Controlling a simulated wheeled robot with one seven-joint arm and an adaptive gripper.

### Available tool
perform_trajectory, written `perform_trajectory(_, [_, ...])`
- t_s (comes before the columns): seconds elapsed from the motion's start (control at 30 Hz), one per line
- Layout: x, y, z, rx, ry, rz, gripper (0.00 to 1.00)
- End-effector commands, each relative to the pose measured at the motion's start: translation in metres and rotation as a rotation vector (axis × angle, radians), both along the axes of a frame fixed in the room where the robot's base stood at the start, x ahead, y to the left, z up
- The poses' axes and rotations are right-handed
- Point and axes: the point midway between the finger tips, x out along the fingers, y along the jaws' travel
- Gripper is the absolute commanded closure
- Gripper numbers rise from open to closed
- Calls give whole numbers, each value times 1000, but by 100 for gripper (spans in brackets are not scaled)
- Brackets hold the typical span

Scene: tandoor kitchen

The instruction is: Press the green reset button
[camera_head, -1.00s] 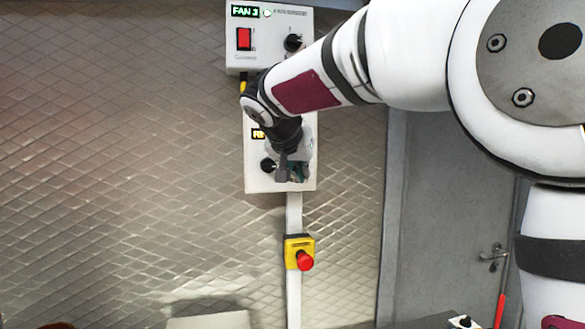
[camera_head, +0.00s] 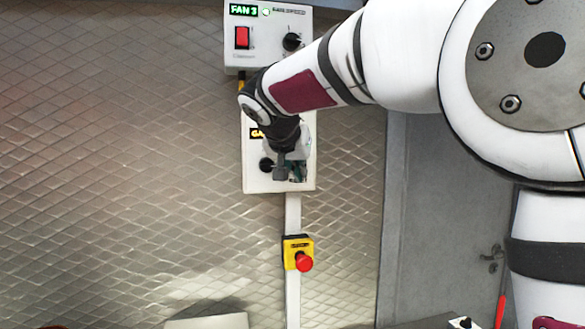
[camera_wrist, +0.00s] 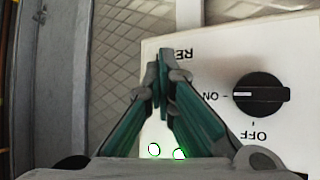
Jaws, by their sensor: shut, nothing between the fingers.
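The lower white control box (camera_head: 255,183) hangs on the wall, with a black knob (camera_head: 266,165) at its lower left. In the wrist view the box face (camera_wrist: 215,60) fills the right side, with an ON/OFF knob (camera_wrist: 262,94) and upside-down lettering that starts "RE". My gripper (camera_wrist: 162,82) is shut and empty, its teal fingers together in front of the panel below that lettering. I cannot make out the green reset button; the fingers cover that area. Whether the fingertips touch the panel cannot be told. In the head view my gripper (camera_head: 291,174) covers the box's lower right.
An upper box (camera_head: 267,58) reads "FAN 3" and has a red switch (camera_head: 242,38) and a knob (camera_head: 292,42). A red emergency knob (camera_head: 304,262) on a yellow housing (camera_head: 291,245) sits below. A grey door (camera_head: 440,210) stands right.

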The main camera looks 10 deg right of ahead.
Motion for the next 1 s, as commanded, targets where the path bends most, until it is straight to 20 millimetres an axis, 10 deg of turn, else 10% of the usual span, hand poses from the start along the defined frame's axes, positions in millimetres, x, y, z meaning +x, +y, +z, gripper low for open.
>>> perform_trajectory(1.0, [-23,0,1,0,-1,1,100])
